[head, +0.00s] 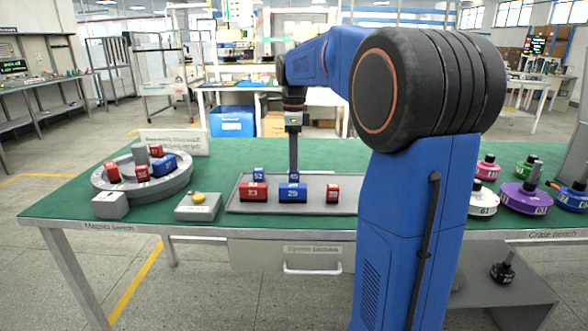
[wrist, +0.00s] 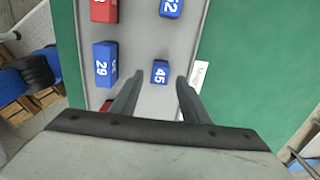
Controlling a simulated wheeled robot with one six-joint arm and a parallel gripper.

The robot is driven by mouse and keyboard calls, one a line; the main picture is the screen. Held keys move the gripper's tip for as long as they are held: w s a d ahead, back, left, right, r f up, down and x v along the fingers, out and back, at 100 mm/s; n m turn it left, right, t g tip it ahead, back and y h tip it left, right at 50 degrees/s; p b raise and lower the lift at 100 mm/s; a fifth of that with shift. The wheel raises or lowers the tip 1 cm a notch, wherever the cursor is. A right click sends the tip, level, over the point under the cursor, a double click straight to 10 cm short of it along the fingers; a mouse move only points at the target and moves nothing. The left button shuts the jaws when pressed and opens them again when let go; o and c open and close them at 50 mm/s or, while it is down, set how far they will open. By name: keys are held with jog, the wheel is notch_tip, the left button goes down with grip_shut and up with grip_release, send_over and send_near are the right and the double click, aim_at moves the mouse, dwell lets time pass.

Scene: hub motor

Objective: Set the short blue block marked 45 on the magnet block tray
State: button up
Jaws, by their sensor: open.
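The short blue block marked 45 (wrist: 160,72) sits on the grey magnet block tray (wrist: 138,30), near its right edge in the wrist view. In the head view the block (head: 293,176) is at the tray's (head: 312,208) back, behind the blue block 29 (head: 293,193). My gripper (wrist: 159,80) is open; in the wrist view its fingertips are on either side of block 45's near end. In the head view my gripper (head: 293,168) reaches down over block 45. I cannot tell whether the fingers touch it.
Also on the tray are blue block 52 (wrist: 171,7), red block 23 (head: 252,191) and another red block (head: 332,193). A round grey fixture (head: 140,192) with red and blue blocks stands left. Coloured discs (head: 525,198) stand right. Green bench top is clear behind the tray.

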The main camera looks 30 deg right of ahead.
notch_tip(320, 180, up, 8)
jog(key=shift+f, duration=0.2)
jog(key=s+a+n, duration=0.1)
jog(key=s+n, duration=0.1)
jog(key=s+a+f+n, duration=0.1)
jog(key=s+a, duration=0.1)
jog(key=s+a+f+n+t, duration=0.1)
jog(key=s+a+n, duration=0.1)
jog(key=s, duration=0.1)
jog(key=shift+a+n, duration=0.25)
jog(key=shift+n, duration=0.05)
jog(key=s+a+f+n+t, duration=0.2)
jog(key=s+a+f+n, duration=0.3)
jog(key=s+f+n, duration=0.4)
jog(key=s+a+f+n+t, duration=0.1)
jog(key=s+a+f+n, duration=0.4)
jog(key=s+f+n, duration=0.5)
jog(key=s, duration=0.4)
jog(key=shift+a+t, duration=0.15)
jog(key=shift+t, duration=0.25)
